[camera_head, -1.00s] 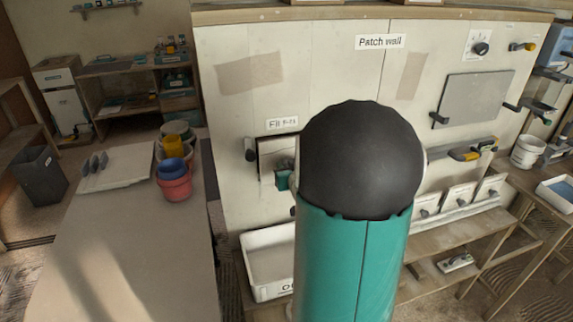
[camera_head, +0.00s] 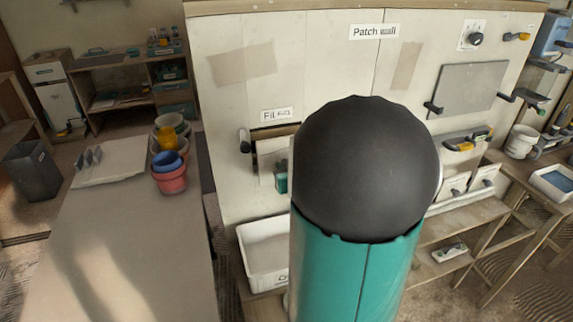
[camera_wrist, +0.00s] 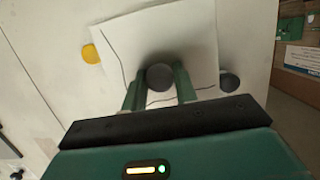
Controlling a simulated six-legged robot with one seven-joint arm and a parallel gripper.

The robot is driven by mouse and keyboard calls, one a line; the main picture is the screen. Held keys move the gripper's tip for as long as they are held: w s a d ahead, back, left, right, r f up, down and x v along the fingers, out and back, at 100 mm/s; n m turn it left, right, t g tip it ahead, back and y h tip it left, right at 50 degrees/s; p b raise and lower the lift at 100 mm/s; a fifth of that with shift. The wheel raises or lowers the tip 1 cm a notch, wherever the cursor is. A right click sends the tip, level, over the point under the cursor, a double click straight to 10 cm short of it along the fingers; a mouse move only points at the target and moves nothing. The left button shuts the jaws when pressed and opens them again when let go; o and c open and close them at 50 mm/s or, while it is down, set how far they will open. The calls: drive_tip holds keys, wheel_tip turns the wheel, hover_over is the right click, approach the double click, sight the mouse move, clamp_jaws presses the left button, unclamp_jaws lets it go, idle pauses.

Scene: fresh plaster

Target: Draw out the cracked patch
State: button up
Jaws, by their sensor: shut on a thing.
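The cracked patch is a white square panel (camera_wrist: 175,32) with thin dark crack lines and a round dark knob (camera_wrist: 160,77). My gripper (camera_wrist: 161,84) is shut on that knob, one green finger on each side. In the head view the panel (camera_head: 268,152) stands at a recess in the patch wall (camera_head: 232,110), under a partly hidden label. My arm covers its right side and most of my gripper there. I cannot tell how far the panel stands out of the recess.
A white bin (camera_head: 262,240) stands low below the recess. More knobbed panels (camera_head: 484,176) lean on a ledge to the right. A grey board (camera_head: 470,88) hangs upper right. A dark knob (camera_wrist: 229,81) sits right of the panel. The long table (camera_head: 130,240) is largely clear.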

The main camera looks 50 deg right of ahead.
drive_tip(key=shift+s+a, duration=0.3)
drive_tip(key=shift+s, duration=0.2)
drive_tip(key=shift+s+a, duration=0.25)
drive_tip(key=shift+s, duration=0.25)
